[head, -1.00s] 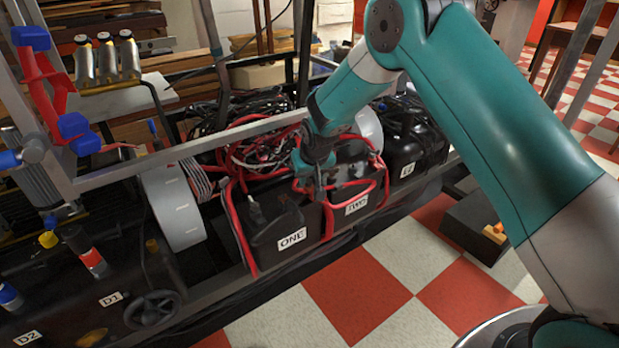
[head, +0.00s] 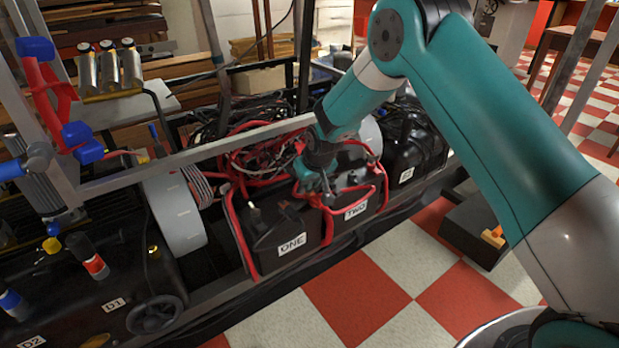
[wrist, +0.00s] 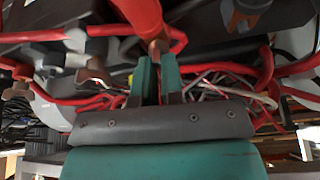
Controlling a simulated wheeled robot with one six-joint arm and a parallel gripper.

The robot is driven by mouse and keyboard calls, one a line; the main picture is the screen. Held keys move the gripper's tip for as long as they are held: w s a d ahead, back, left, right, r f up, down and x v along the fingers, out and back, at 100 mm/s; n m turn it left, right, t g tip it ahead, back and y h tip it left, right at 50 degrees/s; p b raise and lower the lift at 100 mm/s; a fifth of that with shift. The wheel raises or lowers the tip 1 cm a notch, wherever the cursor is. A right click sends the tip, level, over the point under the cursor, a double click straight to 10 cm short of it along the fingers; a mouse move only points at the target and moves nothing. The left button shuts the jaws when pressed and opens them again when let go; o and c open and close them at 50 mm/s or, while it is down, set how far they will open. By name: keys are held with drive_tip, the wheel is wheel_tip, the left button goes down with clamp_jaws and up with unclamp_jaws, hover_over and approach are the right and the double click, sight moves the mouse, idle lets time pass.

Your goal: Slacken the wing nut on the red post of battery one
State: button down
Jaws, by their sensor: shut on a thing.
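Battery one (head: 270,262) is the black box labelled ONE, with red cables over it. My gripper (head: 328,194) is low at its back right corner, close to battery two. In the wrist view my gripper (wrist: 159,72) has its two teal fingers close together, with a narrow reddish part between them. A thick red cable (wrist: 142,15) runs to a copper-coloured end just beyond the fingertips. The fingers are shut on what appears to be the wing nut at the red post; its shape is mostly hidden.
Battery two (head: 352,226), labelled TWO, stands right beside battery one. A grey frame bar (head: 190,150) crosses in front of the cable bundle (head: 265,150). A black tank (head: 415,140) stands further right. The checkered floor in front is mostly clear.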

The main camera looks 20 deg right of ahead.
drive_tip(key=shift+d+n+g+y+p, duration=0.15)
drive_tip(key=shift+n+y+p, duration=0.35)
drive_tip(key=shift+n, duration=0.55)
drive_tip(key=shift+d+n+g+y+p, duration=0.1)
drive_tip(key=shift+n+g+y+p, duration=0.2)
drive_tip(key=shift+n+p, duration=0.6)
drive_tip(key=shift+n, duration=0.25)
drive_tip(key=c, duration=1.2)
unclamp_jaws()
drive_tip(key=shift+c, duration=0.2)
drive_tip(key=shift+a, duration=0.1)
drive_tip(key=p+v, duration=0.4)
drive_tip(key=v, duration=1.3)
drive_tip(key=shift+r, duration=0.15)
